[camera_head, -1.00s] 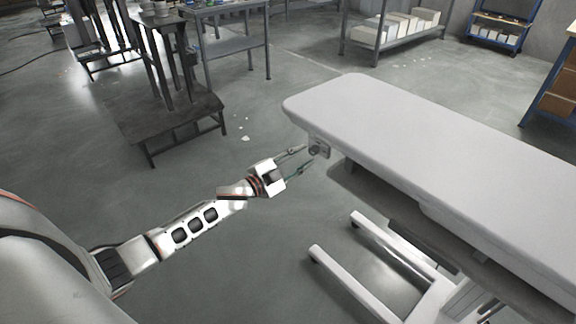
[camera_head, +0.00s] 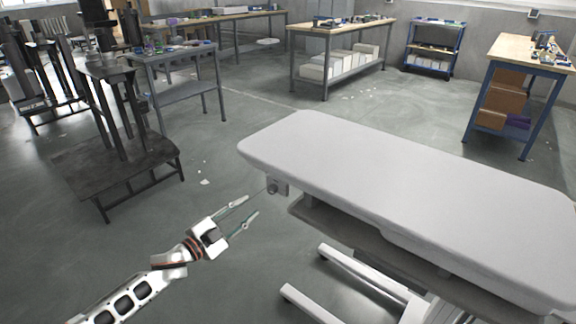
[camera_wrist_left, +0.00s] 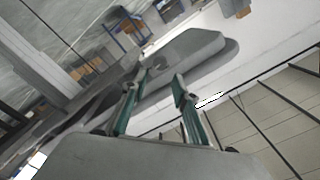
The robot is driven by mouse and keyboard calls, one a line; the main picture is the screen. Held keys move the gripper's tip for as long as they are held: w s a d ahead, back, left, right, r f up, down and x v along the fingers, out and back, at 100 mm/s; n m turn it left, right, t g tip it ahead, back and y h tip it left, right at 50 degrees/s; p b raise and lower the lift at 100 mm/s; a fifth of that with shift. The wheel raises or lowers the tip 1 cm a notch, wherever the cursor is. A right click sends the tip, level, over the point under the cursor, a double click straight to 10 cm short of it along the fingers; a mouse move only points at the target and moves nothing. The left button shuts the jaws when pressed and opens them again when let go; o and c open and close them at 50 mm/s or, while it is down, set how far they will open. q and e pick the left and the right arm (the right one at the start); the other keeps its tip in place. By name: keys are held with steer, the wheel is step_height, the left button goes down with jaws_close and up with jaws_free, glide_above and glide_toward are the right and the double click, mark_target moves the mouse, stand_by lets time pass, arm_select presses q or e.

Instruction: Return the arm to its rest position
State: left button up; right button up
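My left gripper (camera_head: 243,208) is in the lower left of the head view, on the arm that comes in from the bottom left. Its two fingers are spread apart with nothing between them. It is left of the white padded table (camera_head: 400,200) and apart from the small box (camera_head: 277,186) fixed at the table's near left end. In the left wrist view the two green-sided fingers (camera_wrist_left: 157,85) stand apart, with a grey padded top (camera_wrist_left: 185,55) beyond them. My right gripper is in neither view.
A dark low platform with posts (camera_head: 115,165) stands at the left. Workbenches (camera_head: 345,28) line the back, and a blue-framed bench (camera_head: 530,50) with boxes stands at the right. Pale legs (camera_head: 345,265) of the padded table reach toward the lower middle. The floor between is mostly clear.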

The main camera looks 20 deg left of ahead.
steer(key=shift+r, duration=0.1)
arm_select(q)
steer(key=s+d+f+n+g+y+p, duration=0.1)
steer(key=s+d+f+n+g+p, duration=0.1)
steer(key=s, duration=0.9)
steer(key=s+d+f+n+g+y+p, duration=0.1)
steer(key=s+d+f+n+p, duration=0.3)
steer(key=s, duration=0.8)
steer(key=s+d+f+n+g+y+p, duration=0.1)
steer(key=s+d+f+n+g+p, duration=0.2)
steer(key=s, duration=0.8)
steer(key=d+f, duration=0.2)
steer(key=d, duration=0.2)
steer(key=shift+s+f+y, duration=0.2)
steer(key=shift+f+y, duration=0.1)
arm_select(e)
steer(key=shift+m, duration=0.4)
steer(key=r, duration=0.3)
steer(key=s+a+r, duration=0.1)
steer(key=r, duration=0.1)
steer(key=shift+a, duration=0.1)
